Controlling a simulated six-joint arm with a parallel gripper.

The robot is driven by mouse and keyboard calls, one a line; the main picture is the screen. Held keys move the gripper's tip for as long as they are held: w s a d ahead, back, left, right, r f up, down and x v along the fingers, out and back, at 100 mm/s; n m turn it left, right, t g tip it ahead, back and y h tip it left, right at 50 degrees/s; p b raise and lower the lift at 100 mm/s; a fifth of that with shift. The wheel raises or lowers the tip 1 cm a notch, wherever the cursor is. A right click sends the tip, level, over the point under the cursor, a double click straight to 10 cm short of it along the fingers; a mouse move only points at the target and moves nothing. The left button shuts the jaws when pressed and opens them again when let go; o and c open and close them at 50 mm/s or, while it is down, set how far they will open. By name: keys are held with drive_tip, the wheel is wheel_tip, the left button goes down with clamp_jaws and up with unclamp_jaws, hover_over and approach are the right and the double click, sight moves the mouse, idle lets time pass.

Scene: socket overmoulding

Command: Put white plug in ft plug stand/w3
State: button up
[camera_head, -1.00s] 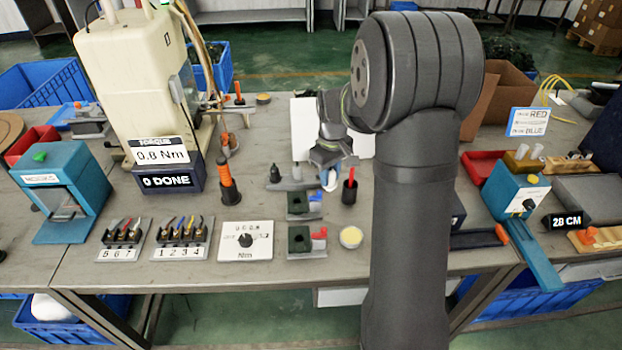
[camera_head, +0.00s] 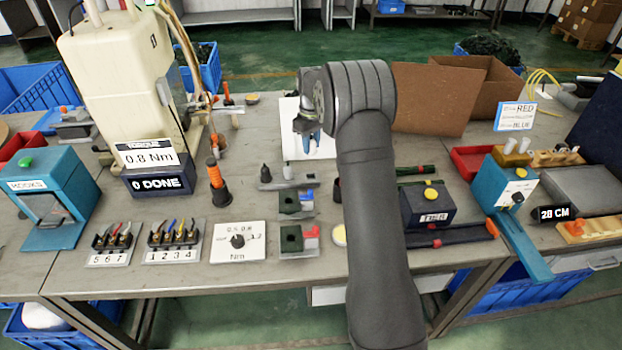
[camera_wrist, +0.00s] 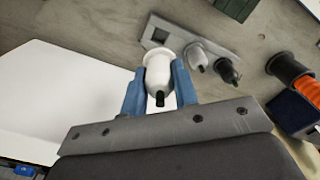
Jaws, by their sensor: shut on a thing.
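My gripper (camera_head: 310,150) has blue fingers and is shut on the white plug (camera_wrist: 158,72), which shows between the fingertips in the wrist view with its wide rim away from the gripper body and a dark tip towards it. In the head view the plug is mostly hidden. The grey plug stand (camera_head: 270,186) lies in front of the gripper, towards the viewer; it also shows in the wrist view (camera_wrist: 180,34) with an empty square hole at one end. A light grey plug (camera_wrist: 197,60) and a black plug (camera_wrist: 229,70) stand on it. The held plug is apart from the stand.
A white sheet (camera_head: 292,112) lies beneath and behind the gripper. Green-black blocks (camera_head: 291,239) are in front of the stand. An orange-and-black screwdriver (camera_head: 217,183) stands left of it. My arm covers the table to the right.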

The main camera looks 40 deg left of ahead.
wheel_tip(320, 180, down, 10)
drive_tip(key=shift+a+r, duration=0.1)
idle(0.4)
drive_tip(key=shift+f, duration=0.2)
drive_tip(key=o, duration=1)
drive_tip(key=shift+c, duration=0.2)
wheel_tip(320, 180, up, 12)
drive_tip(key=shift+r, duration=0.2)
